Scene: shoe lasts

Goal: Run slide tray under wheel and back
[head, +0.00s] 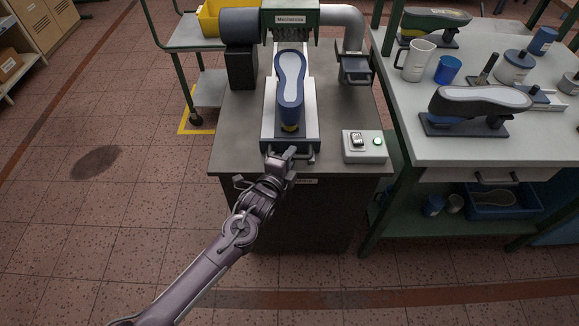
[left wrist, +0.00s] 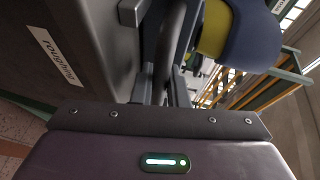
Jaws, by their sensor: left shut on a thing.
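The slide tray (head: 268,128) is a pale metal plate on the machine bench, with a handle at its front edge. The wheel housing (head: 290,17), labelled "Mechanica", stands at the tray's far end; the wheel is mostly hidden inside. My left gripper (head: 280,156) is shut on the tray's handle. My right gripper is not in view.
A worktable (head: 440,150) at right holds a mug (head: 415,60), a blue cup (head: 447,69) and another last (head: 478,102). Open tiled floor lies at left.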

